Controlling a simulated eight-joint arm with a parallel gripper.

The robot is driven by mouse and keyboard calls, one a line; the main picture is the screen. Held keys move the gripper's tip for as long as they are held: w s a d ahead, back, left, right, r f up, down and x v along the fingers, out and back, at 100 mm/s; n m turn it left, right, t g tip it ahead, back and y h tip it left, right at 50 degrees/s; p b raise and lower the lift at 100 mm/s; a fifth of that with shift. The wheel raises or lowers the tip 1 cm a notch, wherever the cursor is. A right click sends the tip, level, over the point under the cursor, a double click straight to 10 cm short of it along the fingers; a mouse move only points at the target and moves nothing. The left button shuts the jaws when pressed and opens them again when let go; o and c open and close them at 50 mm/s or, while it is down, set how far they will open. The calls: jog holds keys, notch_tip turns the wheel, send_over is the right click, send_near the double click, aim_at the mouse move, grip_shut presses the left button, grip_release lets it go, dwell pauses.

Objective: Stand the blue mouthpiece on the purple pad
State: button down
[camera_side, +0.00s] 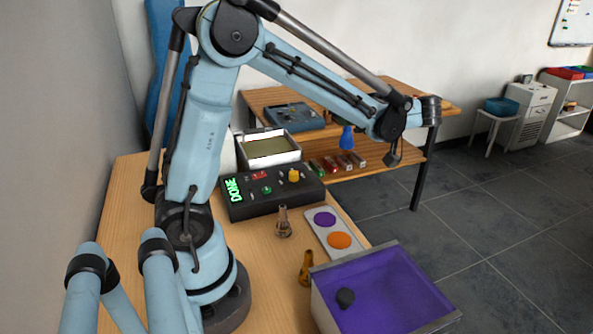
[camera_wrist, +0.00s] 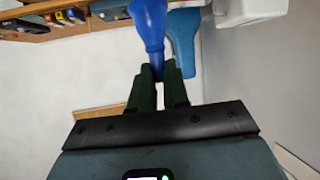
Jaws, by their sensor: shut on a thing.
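The blue mouthpiece (camera_side: 347,138) hangs in the air in the side view, wide end down, high above the table. In the wrist view the blue mouthpiece (camera_wrist: 150,25) has its narrow end between the two dark fingers of my gripper (camera_wrist: 157,80), which is shut on it. Its far end runs out of the top of that view. In the side view the fingers are mostly hidden behind my arm. The purple pad (camera_side: 325,219) is a bare disc on a light board (camera_side: 318,237), with an orange pad (camera_side: 338,240) nearer the camera.
A purple-lined box (camera_side: 395,290) holds a dark piece (camera_side: 345,297). A silvery-brown mouthpiece (camera_side: 283,222) and a golden one (camera_side: 307,268) stand left of the board. A black control box (camera_side: 270,192) showing "DONE" and an open tray (camera_side: 268,147) lie behind.

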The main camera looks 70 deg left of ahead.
jog(key=d+r+m+t+h, duration=0.1)
jog(key=d+m+t+h, duration=0.1)
jog(key=d+m+t, duration=1.15)
jog(key=w+d+r+m+t+h, duration=0.2)
jog(key=d+r+m+h, duration=0.15)
jog(key=r+h, duration=0.45)
jog(key=s+a+f+n+g+y, duration=1)
jog(key=f+n+g, duration=0.1)
jog(key=f+n, duration=0.2)
notch_tip(320, 180, down, 8)
jog(key=shift+a+r, duration=0.15)
jog(key=shift+a, duration=0.05)
jog(key=shift+g, duration=0.25)
jog(key=c, duration=1.1)
grip_release()
